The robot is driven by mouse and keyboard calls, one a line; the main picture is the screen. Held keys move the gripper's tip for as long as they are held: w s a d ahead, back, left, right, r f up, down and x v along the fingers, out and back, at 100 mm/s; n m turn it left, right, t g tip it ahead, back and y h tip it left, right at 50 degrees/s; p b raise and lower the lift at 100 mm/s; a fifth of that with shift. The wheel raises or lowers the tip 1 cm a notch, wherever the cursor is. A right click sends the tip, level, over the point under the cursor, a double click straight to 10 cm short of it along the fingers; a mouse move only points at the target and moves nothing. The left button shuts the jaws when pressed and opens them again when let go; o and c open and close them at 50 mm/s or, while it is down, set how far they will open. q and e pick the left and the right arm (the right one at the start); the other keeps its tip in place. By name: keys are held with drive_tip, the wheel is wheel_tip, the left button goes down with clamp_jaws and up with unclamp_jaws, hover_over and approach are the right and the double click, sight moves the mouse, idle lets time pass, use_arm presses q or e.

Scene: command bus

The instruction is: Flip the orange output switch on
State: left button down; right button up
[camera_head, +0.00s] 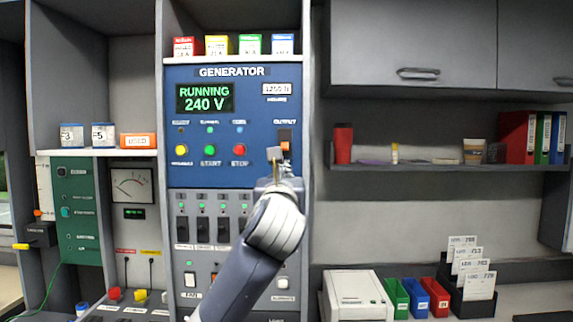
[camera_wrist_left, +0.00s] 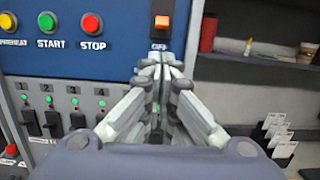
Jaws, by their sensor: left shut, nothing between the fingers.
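The orange output switch (camera_head: 285,146) sits on the right side of the blue generator panel (camera_head: 240,170), below the OUTPUT label. Its orange part shows low in a dark housing. In the left wrist view the orange switch (camera_wrist_left: 162,22) is at the top centre, with an OFF label under it. My left gripper (camera_head: 275,155) is shut and empty, in front of the panel just below and left of the switch. In the left wrist view its fingertips (camera_wrist_left: 158,58) meet just below the OFF label. I cannot tell whether they touch the panel. My right gripper is not in view.
The generator display (camera_head: 205,97) reads RUNNING 240 V. Yellow, green (camera_head: 210,150) and red (camera_head: 239,150) buttons are left of the switch.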

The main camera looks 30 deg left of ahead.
sight(285, 146)
use_arm(q)
drive_tip(key=shift+s+r, duration=0.1)
drive_tip(key=shift+r, duration=0.15)
drive_tip(key=p+x, duration=0.3)
drive_tip(key=x, duration=0.7)
drive_tip(key=shift+r, duration=0.1)
idle(0.3)
